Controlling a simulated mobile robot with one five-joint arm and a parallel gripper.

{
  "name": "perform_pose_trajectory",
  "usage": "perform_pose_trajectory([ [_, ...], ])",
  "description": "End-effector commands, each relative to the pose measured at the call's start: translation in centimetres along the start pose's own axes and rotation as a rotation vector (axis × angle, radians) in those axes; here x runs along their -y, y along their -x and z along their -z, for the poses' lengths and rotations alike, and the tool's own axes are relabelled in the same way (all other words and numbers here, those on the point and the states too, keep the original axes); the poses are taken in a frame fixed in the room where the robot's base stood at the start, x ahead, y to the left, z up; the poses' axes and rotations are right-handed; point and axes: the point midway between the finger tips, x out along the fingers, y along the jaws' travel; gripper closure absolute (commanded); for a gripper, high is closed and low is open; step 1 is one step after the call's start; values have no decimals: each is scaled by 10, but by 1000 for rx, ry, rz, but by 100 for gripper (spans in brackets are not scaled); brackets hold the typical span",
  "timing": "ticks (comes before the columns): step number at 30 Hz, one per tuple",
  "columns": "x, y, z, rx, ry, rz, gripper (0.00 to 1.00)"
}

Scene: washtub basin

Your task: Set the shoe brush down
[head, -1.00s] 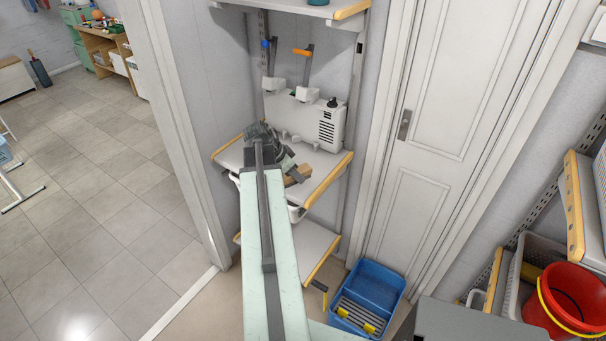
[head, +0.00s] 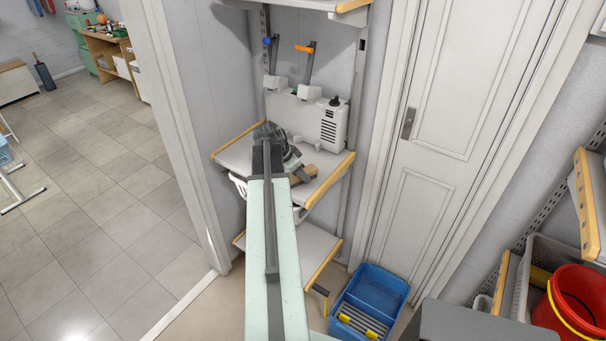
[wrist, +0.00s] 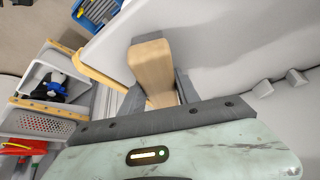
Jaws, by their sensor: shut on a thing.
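The shoe brush (head: 302,174) shows as a light wooden piece at the end of my arm in the head view, over the right part of the middle shelf (head: 318,189). In the wrist view the wooden brush (wrist: 151,66) sits between the two grey fingers of my gripper (wrist: 158,85). My gripper (head: 293,161) is shut on it.
A white device (head: 321,120) with a vent and knob stands at the back of the shelf. A blue bin (head: 368,300) is on the floor at lower right. A red bucket (head: 578,305) stands at far right. A white door (head: 440,130) is right of the shelf.

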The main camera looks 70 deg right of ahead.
Motion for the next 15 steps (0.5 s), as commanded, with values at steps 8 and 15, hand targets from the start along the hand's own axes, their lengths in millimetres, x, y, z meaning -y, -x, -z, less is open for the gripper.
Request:
perform_pose_trajectory([
  [8,0,-1,0,0,-1,-1,40],
  [15,-1,3,4,0,-2,-1,40],
])
